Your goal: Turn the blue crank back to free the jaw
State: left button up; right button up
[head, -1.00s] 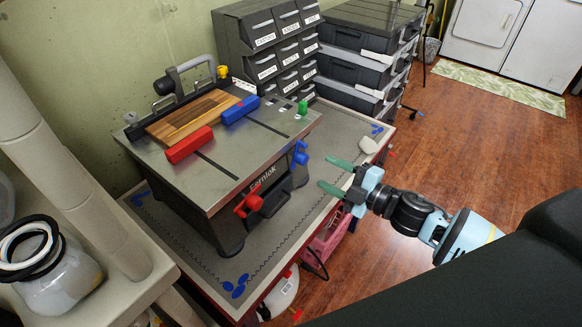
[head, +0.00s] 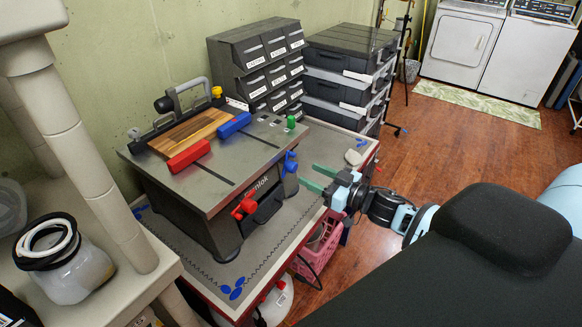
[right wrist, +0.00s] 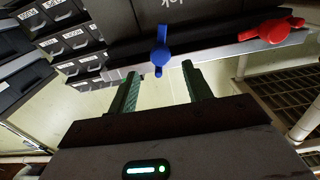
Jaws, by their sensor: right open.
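The blue crank (head: 289,163) is on the front right of the grey bench-top machine, and also shows in the right wrist view (right wrist: 161,48). The blue jaw block (head: 233,125) and red jaw block (head: 188,156) sit on the machine's top along the near side of a wooden board (head: 196,130). I cannot tell if the blue block presses on the board. My right gripper (head: 309,175) is open and empty, just right of the blue crank. In the right wrist view its fingers (right wrist: 160,72) straddle the crank's direction, apart from it. My left gripper is not in view.
A red crank (head: 244,206) is left of the blue one on the front face. A green piece (head: 291,122) stands on the top's right corner. Dark drawer units (head: 262,62) stand behind. The patterned mat (head: 285,248) has free room before the machine.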

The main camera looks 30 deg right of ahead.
aim_at(295, 168)
jog(key=x, duration=0.6)
jog(key=shift+w+a, duration=0.25)
jog(key=shift+w, duration=0.2)
jog(key=shift+c, duration=0.3)
jog(key=c, duration=0.9)
jog(key=shift+n, duration=0.4)
